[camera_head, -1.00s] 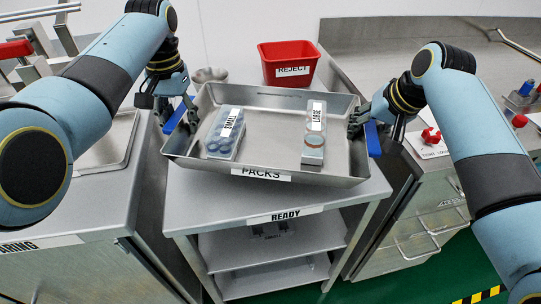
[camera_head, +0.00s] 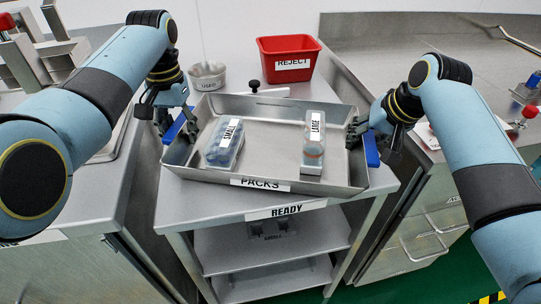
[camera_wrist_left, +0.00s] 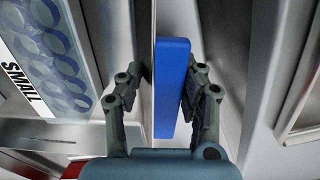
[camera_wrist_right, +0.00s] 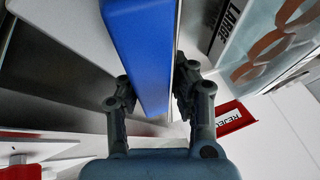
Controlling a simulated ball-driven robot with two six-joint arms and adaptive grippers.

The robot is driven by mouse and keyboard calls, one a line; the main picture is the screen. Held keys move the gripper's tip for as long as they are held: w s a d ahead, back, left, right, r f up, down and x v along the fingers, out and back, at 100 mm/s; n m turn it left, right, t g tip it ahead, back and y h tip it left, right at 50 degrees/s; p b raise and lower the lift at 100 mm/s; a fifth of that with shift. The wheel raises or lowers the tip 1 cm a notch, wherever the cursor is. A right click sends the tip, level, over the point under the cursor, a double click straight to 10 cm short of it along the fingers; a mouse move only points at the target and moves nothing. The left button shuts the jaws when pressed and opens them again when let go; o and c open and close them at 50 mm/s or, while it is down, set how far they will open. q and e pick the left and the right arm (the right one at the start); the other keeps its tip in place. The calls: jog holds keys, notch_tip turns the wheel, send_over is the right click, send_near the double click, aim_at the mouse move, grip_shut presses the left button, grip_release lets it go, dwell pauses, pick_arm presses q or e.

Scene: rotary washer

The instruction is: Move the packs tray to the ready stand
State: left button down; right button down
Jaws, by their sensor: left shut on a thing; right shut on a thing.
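The grey metal packs tray (camera_head: 265,112), labelled PACKS, is over the top of the ready stand (camera_head: 225,205). I cannot tell whether it touches the stand or hangs just above it. A small pack (camera_head: 224,145) lies at the tray's left and a large pack (camera_head: 312,150) at its right. My left gripper (camera_head: 172,118) is shut on the tray's left blue handle (camera_wrist_left: 172,90). My right gripper (camera_head: 362,130) is shut on the tray's right blue handle (camera_wrist_right: 140,50). The tray looks roughly level.
A red REJECT bin (camera_head: 288,62) and a small grey bowl (camera_head: 207,76) stand behind the tray. A black knob (camera_head: 254,85) shows just behind its rear rim. Counters with steel fronts flank the stand on both sides. The stand has lower shelves (camera_head: 270,245).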

pick_arm(q)
jog(key=c, duration=1.1)
grip_release()
jog(key=shift+a, duration=0.45)
jog(key=shift+c, duration=0.2)
pick_arm(e)
jog(key=c, duration=1.5)
grip_release()
jog(key=shift+d+f, duration=0.15)
jog(key=shift+d, duration=0.2)
pick_arm(q)
jog(key=o, duration=0.3)
jog(key=shift+d, duration=0.15)
pick_arm(e)
jog(key=o, duration=0.5)
jog(key=shift+a, duration=0.1)
pick_arm(q)
jog(key=shift+d, duration=0.1)
pick_arm(e)
jog(key=shift+a, duration=0.1)
jog(key=shift+s+r, duration=0.15)
jog(key=shift+r, duration=0.2)
pick_arm(q)
notch_tip(320, 180, up, 12)
pick_arm(e)
jog(key=v, duration=1.1)
jog(key=shift+s+r, duration=0.15)
jog(key=shift+r, duration=0.05)
pick_arm(q)
jog(key=shift+f, duration=0.1)
